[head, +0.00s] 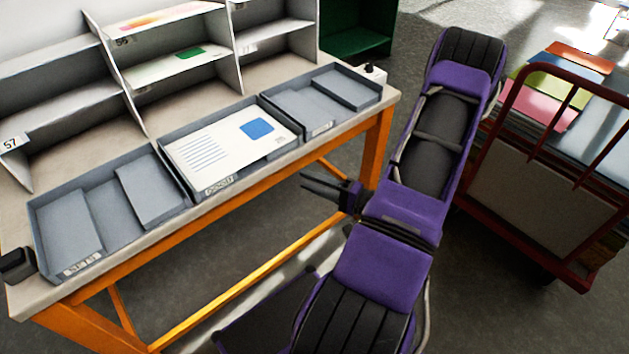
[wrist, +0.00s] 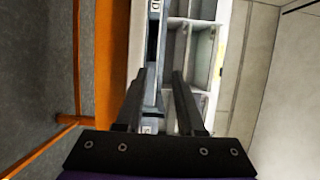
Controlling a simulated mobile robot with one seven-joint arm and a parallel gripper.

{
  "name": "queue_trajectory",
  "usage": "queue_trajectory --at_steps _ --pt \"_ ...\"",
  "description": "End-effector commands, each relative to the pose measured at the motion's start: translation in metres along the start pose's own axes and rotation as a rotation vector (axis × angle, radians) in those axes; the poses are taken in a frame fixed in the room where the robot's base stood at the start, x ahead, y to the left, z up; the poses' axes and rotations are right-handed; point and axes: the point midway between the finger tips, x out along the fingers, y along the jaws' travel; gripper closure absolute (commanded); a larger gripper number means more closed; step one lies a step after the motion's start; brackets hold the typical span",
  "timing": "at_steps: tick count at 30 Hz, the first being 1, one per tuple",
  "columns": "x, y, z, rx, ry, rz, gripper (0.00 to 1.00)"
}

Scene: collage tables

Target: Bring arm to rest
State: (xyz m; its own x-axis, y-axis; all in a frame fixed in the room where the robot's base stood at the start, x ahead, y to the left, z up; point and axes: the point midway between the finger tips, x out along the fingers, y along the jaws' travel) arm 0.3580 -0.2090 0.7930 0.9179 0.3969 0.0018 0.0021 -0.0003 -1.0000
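My purple and black arm is folded in front of the table (head: 225,203) in the head view. My gripper (head: 305,183) points left toward the table's orange front frame, apart from it and from the trays. In the wrist view the two dark fingers of my gripper (wrist: 158,82) stand apart with nothing between them. Past them show the table's orange edge (wrist: 112,60) and the white shelf compartments (wrist: 200,50).
Three grey trays line the table: left (head: 108,205), middle (head: 170,160) holding a printed white sheet (head: 225,145), right (head: 345,112). Shelves (head: 135,80) stand behind. A red-framed cart (head: 475,190) with coloured sheets stands right of my arm. A green bin (head: 350,42) is at the back.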

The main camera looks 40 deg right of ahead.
Motion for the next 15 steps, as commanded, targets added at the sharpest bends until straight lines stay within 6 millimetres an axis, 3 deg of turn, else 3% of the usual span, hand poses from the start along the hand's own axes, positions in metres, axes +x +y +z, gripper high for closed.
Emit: queue_trajectory --at_steps 15 --pt "-0.0089 0.0 0.0001 0.0 0.0 0.0 0.62"
